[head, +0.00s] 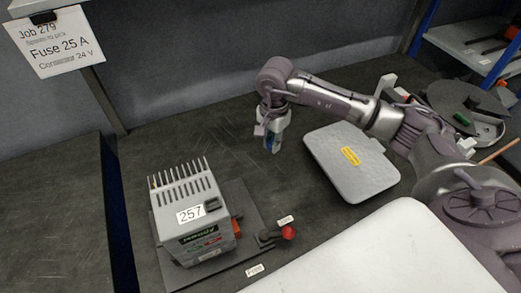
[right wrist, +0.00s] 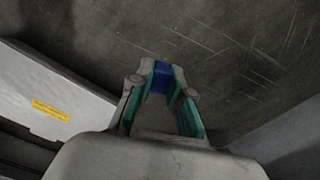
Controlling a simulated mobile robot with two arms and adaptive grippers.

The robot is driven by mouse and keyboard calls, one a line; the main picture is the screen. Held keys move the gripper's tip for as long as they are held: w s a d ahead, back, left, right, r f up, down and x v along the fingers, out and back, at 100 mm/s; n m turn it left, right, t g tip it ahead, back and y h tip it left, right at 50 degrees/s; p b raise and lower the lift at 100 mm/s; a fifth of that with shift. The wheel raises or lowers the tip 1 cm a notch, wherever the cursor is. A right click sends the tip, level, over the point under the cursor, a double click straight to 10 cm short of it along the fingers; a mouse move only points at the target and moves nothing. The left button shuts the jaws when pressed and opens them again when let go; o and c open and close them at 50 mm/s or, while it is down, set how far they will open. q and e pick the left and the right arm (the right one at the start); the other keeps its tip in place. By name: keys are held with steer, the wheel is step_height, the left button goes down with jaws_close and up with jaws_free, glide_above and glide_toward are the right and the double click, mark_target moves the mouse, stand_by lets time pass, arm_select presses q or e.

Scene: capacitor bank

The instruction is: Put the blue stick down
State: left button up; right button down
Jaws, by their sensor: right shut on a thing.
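The blue stick (right wrist: 161,79) shows as a short blue piece between the fingertips of my right gripper (right wrist: 160,84) in the right wrist view. The gripper's teal-lined fingers are shut on it. Most of the stick is hidden by the fingers. In the head view my right gripper (head: 273,142) points down over the dark bench top (head: 240,125), left of a grey flat case. I cannot tell whether the stick touches the bench. My left gripper is not in view.
The grey case (head: 345,185) with a yellow label lies right of the gripper. A grey finned unit (head: 190,225) marked 257 stands front left on a dark plate, beside a red-knobbed lever (head: 288,233). A round dark tray (head: 455,100) is at the right. Bench left of the gripper is clear.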

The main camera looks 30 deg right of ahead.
mark_target(261, 159)
steer(key=w+f, duration=0.1)
steer(key=w+a, duration=0.1)
steer(key=shift+w+a+f, duration=0.25)
steer(key=shift+w+f, duration=0.05)
steer(key=shift+f, duration=0.1)
steer(key=shift+w+a+f, duration=0.2)
steer(key=shift+w+f, duration=0.15)
steer(key=shift+f, duration=0.35)
step_height(261, 159, down, 3)
steer(key=shift+f+p, duration=0.1)
steer(key=shift+p, duration=0.35)
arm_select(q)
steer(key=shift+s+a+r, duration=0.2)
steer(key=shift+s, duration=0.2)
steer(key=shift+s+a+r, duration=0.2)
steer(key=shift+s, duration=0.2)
arm_select(e)
steer(key=shift+f+b, duration=0.6)
steer(key=shift+b, duration=0.15)
steer(key=c, duration=1.1)
jaws_free()
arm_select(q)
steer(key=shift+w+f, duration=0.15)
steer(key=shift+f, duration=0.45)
